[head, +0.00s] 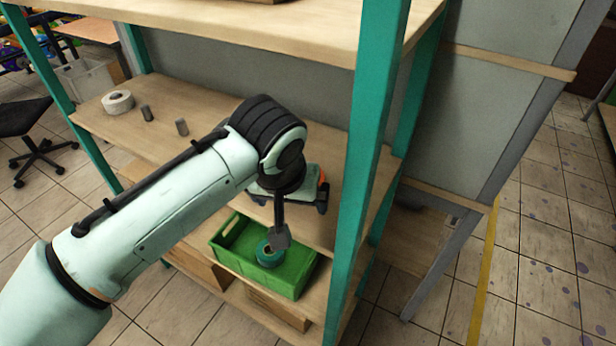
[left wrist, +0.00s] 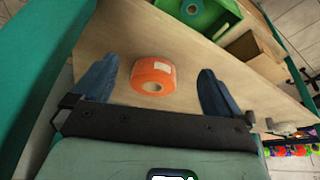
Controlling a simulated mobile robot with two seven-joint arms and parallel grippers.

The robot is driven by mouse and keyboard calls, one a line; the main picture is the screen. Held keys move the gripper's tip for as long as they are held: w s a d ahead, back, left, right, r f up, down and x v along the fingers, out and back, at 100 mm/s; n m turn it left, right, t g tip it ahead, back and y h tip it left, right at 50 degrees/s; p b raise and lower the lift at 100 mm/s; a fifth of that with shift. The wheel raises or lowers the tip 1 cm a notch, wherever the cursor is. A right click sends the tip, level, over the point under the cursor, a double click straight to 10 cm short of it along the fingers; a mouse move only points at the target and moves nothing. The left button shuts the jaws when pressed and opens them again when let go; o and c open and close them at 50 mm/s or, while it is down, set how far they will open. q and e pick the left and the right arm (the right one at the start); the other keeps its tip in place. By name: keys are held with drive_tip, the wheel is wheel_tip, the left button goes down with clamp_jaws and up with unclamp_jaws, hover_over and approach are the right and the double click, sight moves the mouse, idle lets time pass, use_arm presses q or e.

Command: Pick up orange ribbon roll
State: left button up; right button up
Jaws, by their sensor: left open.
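The orange ribbon roll (left wrist: 153,74) lies on the wooden shelf in the left wrist view, with a pale label on its side and its core hole facing the camera. My left gripper (left wrist: 158,65) is open. Its two dark blue fingers stand on either side of the roll, with a gap between each finger and the roll. In the head view my left gripper (head: 318,192) is low over the shelf behind the green post, and only a sliver of the orange roll shows beside it. My right gripper is not in view.
A green crate (head: 228,240) holding a teal roll (head: 268,254) stands on the shelf below. A white roll (head: 117,102) and two small grey cylinders stand on the left of the middle shelf. The green post (head: 368,130) rises close to my gripper. An upper shelf (head: 250,30) overhangs.

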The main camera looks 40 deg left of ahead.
use_arm(q)
drive_tip(key=w+a, duration=0.1)
drive_tip(key=w, duration=0.1)
drive_tip(key=w+a, duration=0.1)
drive_tip(key=w, duration=0.2)
drive_tip(key=w+a+p, duration=0.1)
drive_tip(key=w, duration=0.1)
drive_tip(key=shift+w+a, duration=0.35)
drive_tip(key=shift+a, duration=0.05)
drive_tip(key=b+x, duration=0.1)
drive_tip(key=x, duration=0.4)
drive_tip(key=shift+f, duration=0.1)
drive_tip(key=c, duration=0.8)
